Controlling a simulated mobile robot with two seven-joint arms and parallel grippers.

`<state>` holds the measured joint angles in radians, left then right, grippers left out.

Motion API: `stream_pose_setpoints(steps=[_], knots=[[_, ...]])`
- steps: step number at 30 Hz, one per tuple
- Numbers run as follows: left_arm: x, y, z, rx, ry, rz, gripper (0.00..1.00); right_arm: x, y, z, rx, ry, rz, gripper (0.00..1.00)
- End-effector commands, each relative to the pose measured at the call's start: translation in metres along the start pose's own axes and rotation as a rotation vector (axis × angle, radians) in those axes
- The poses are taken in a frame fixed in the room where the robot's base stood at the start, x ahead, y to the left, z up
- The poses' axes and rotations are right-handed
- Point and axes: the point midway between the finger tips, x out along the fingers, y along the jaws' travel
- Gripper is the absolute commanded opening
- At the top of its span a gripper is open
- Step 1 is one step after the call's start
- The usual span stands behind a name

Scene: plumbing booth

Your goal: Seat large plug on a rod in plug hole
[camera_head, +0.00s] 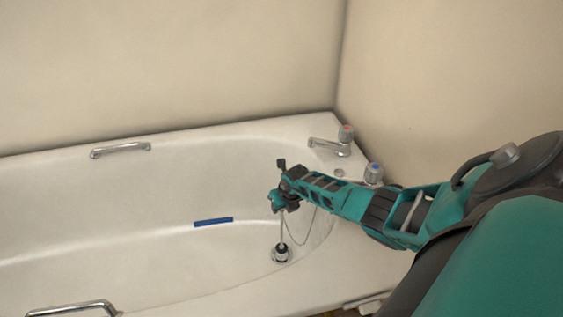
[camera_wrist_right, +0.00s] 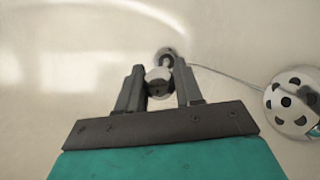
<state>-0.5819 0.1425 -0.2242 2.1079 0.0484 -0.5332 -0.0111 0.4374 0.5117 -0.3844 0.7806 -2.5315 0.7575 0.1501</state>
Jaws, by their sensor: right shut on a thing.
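My right gripper (camera_head: 279,203) is above the tap end of the bath, shut on the top of a thin upright rod (camera_head: 282,228). At the rod's lower end is the large dark plug (camera_head: 281,251) with a bright rim around it, at the bath floor. The plug hole is hidden under or around the plug; I cannot tell whether the plug is in it or just above it. In the right wrist view the gripper's two fingers (camera_wrist_right: 159,76) are either side of a round metal knob (camera_wrist_right: 158,84). My left gripper is not in view.
A thin chain (camera_wrist_right: 228,77) runs to the round overflow plate (camera_wrist_right: 289,101) with dark holes. Taps (camera_head: 331,146) stand on the bath's corner. Grab handles (camera_head: 120,150) are on the rims, and a blue strip (camera_head: 213,221) is on the bath's inside. The bath is otherwise empty.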

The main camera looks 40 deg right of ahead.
Motion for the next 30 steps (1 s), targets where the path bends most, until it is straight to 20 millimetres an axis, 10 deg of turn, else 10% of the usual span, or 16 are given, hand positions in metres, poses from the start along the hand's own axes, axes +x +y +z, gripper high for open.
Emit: stream_pose_setpoints(steps=[30], knots=[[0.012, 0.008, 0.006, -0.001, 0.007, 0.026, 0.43, 0.032, 0.0, -0.013, 0.0, -0.001, 0.0, 0.0]])
